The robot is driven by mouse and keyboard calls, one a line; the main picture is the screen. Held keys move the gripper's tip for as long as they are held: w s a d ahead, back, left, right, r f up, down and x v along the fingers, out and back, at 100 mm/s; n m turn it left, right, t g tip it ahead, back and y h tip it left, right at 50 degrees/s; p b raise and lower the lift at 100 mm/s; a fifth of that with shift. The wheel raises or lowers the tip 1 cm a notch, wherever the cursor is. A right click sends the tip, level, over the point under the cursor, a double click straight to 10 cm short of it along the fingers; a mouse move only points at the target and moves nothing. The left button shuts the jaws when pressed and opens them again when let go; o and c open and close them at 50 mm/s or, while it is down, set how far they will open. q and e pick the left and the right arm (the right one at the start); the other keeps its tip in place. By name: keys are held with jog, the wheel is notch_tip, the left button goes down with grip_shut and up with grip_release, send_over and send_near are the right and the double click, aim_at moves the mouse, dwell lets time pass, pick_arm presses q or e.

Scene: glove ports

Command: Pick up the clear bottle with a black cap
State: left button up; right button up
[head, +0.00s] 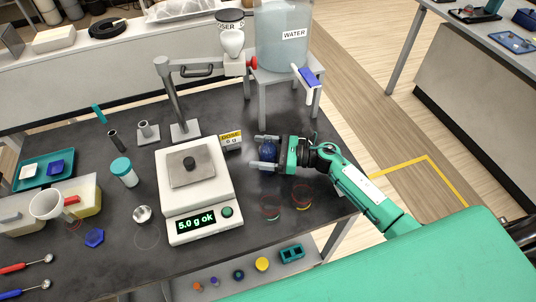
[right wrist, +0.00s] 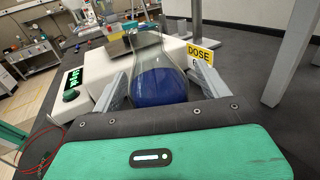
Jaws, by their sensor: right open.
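My right gripper (head: 257,152) is open over the dark bench, right of the white scale. Its fingers stand on either side of a clear glass flask (head: 268,155) with dark blue contents. A clear-white bottle (head: 124,175) with a teal cap stands left of the scale. I see no clear bottle with a black cap for certain. My left gripper is not in view.
The white scale (head: 202,205) reads "5.0 g ok". A yellow DOSE sign (head: 231,138) stands close to the flask. A water tank (head: 283,40) on a grey stand and a doser (head: 231,40) are behind. A teal tray (head: 45,170) lies far left.

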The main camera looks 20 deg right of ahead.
jog(key=c, duration=1.2)
jog(key=shift+c, duration=0.5)
jog(key=shift+r, duration=0.15)
